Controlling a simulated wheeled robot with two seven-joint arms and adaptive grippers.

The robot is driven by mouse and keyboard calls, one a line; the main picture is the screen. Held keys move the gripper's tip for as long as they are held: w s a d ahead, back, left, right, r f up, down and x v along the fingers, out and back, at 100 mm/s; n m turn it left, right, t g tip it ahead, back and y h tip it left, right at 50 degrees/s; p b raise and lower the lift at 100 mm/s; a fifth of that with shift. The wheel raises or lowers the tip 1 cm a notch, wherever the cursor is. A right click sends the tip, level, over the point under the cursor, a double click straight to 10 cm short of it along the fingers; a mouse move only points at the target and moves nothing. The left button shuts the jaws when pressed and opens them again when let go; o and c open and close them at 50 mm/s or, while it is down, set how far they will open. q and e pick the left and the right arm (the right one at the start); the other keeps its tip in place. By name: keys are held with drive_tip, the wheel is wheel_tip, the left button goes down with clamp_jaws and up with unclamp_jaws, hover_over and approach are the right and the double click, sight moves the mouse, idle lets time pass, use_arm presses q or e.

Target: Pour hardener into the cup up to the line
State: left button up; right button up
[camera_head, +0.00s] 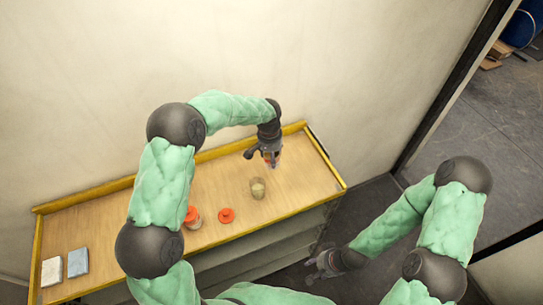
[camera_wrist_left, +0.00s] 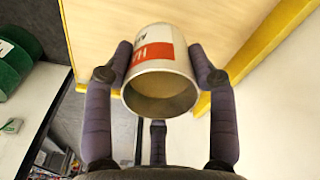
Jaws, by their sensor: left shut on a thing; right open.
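My left gripper (camera_head: 266,152) is shut on a small can with a white and red label; the can (camera_wrist_left: 162,68) fills the middle of the left wrist view, between both fingers. Its open mouth faces the wrist camera and shows a tan inside. In the head view the gripper mostly hides the can, above the bench near its right end. A clear cup (camera_head: 257,188) with pale tan contents stands on the bench just below the gripper in the picture. Its line is too small to see. My right gripper (camera_head: 322,266) is open and empty, off the bench's front edge.
An orange lid (camera_head: 226,215) lies on the bench (camera_head: 290,180) left of the cup. A jar with an orange top (camera_head: 192,217) stands beside it, near my left arm. A yellow rim edges the bench.

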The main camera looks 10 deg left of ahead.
sight(267, 164)
use_arm(q)
drive_tip(key=shift+s+a+f+t+h+b, duration=0.35)
drive_tip(key=shift+t+b, duration=0.35)
drive_tip(key=shift+b, duration=0.65)
drive_tip(key=shift+s+a+t+h+b, duration=0.1)
drive_tip(key=shift+s+t+h+b, duration=0.4)
drive_tip(key=shift+b, duration=0.85)
drive_tip(key=shift+s+a+f+t+h+b, duration=0.25)
drive_tip(key=shift+s+f+t+b, duration=0.25)
drive_tip(key=shift+t+b, duration=0.7)
drive_tip(key=shift+s+a+f+t+b, duration=0.15)
drive_tip(key=shift+s+f+t+b, duration=0.2)
drive_tip(key=shift+b, duration=0.85)
drive_tip(key=shift+f, duration=0.1)
drive_tip(key=shift+s+t+h+p, duration=0.1)
drive_tip(key=shift+t+h+p, duration=0.2)
drive_tip(key=shift+h, duration=0.1)
drive_tip(key=shift+a+t, duration=0.15)
drive_tip(key=shift+t, duration=0.1)
idle(1.1)
drive_tip(key=shift+f+t+p, duration=0.1)
drive_tip(key=shift+t+p, duration=0.2)
drive_tip(key=shift+p, duration=0.1)
drive_tip(key=shift+f+t+h, duration=0.1)
drive_tip(key=shift+t+h, duration=0.2)
drive_tip(key=shift+h, duration=0.1)
drive_tip(key=shift+b, duration=0.3)
